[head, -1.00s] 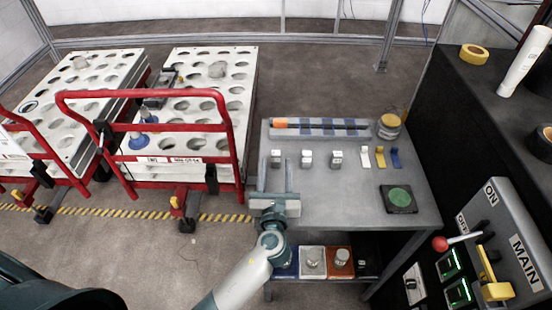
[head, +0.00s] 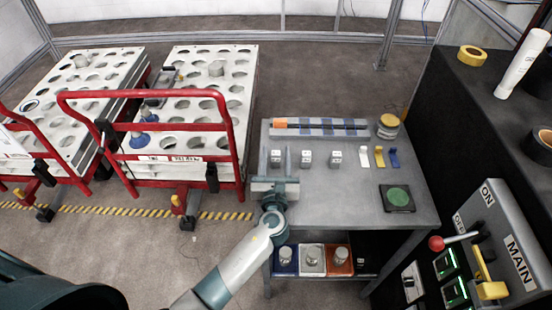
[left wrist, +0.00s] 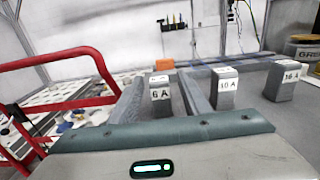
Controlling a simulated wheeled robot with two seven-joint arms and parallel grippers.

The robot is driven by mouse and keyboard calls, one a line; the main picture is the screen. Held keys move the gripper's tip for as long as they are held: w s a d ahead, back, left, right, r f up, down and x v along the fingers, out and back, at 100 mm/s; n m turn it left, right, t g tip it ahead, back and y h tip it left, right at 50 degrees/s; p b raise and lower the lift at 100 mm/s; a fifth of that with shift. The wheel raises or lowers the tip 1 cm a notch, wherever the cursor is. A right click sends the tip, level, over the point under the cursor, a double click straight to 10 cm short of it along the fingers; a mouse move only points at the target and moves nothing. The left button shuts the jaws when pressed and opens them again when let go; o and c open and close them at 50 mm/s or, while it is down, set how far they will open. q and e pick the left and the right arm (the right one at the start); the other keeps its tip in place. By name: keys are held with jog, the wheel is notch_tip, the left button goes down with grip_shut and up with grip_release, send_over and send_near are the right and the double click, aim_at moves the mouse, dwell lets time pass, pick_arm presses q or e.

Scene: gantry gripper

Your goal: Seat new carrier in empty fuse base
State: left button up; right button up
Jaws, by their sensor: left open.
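Three light grey carriers stand in a row on the grey table. They are marked 6 A (left wrist: 160,95), 10 A (left wrist: 225,88) and 16 A (left wrist: 284,80). In the head view they are the left carrier (head: 276,158), the middle carrier (head: 306,158) and the right carrier (head: 336,158). My left gripper (head: 276,152) is open, its two fingers on either side of the 6 A carrier with visible gaps. It is not closed on it. A dark cabinet panel (head: 432,268) with green-lit units is at the lower right; I cannot tell which base is empty. My right gripper is not in view.
White, yellow and blue pieces (head: 379,157) stand right of the carriers. A striped rod rack (head: 320,127) lies behind them. A green round pad (head: 397,197) is at the front right. Red-handled carts (head: 200,95) stand left.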

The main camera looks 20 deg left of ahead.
aim_at(276, 153)
pick_arm(q)
grip_shut()
jog(key=shift+r, duration=0.1)
notch_tip(276, 153, up, 4)
jog(key=shift+f, duration=0.15)
jog(key=s+d+r, duration=0.2)
jog(key=d+r, duration=0.1)
jog(key=d, duration=0.2)
jog(key=s+d+r+b, duration=0.1)
jog(key=s+d+r, duration=0.1)
jog(key=d+r, duration=0.2)
jog(key=shift+s+d, duration=0.25)
jog(key=shift+d, duration=0.6)
jog(key=shift+a, duration=0.1)
